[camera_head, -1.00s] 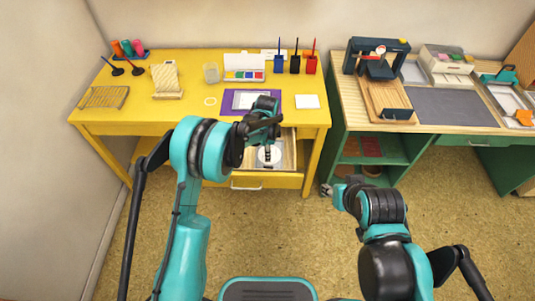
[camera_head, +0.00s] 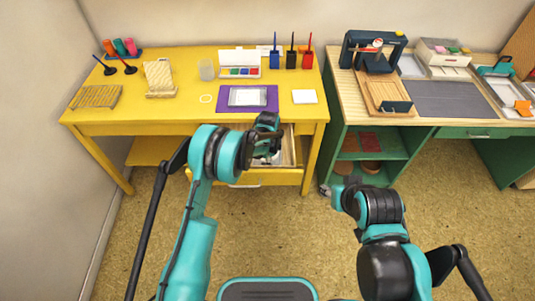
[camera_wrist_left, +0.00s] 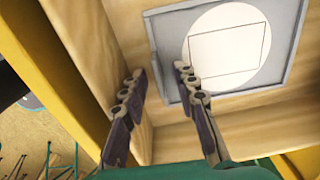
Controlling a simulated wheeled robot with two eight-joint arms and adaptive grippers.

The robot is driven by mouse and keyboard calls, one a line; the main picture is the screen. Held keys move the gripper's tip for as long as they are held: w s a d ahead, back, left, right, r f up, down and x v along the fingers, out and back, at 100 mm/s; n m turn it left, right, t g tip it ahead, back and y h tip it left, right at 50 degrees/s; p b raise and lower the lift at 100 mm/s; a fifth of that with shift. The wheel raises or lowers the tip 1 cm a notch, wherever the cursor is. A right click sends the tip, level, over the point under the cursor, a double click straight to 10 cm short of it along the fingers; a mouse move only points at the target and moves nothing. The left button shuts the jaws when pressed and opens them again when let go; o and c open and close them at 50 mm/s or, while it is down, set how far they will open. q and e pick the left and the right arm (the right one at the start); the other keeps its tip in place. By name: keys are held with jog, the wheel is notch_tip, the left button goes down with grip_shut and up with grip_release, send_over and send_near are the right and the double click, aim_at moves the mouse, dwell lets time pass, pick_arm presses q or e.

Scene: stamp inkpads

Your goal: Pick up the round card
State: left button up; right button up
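The round card (camera_wrist_left: 228,45) is a white disc with a thin square outline. It lies in a shallow grey tray (camera_wrist_left: 163,55) inside the open wooden drawer (camera_head: 288,151) of the yellow desk. In the head view my left gripper (camera_head: 268,152) is over the drawer and mostly hides the card. In the left wrist view the left gripper (camera_wrist_left: 158,82) has its fingers apart with nothing between them. The card is beyond the right finger, whose tip overlaps the tray's near-left edge in the picture. My right gripper (camera_head: 328,190) is away from the drawer, beside the green desk; its fingers are too small to judge.
The yellow desktop (camera_head: 130,115) above the drawer holds a purple mat (camera_head: 232,103), a paint box (camera_head: 240,66) and a white square (camera_head: 304,96). The drawer walls surround the left gripper's area. A green desk (camera_head: 430,128) stands to the right.

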pick_arm(q)
grip_shut()
jog(key=shift+r, duration=0.1)
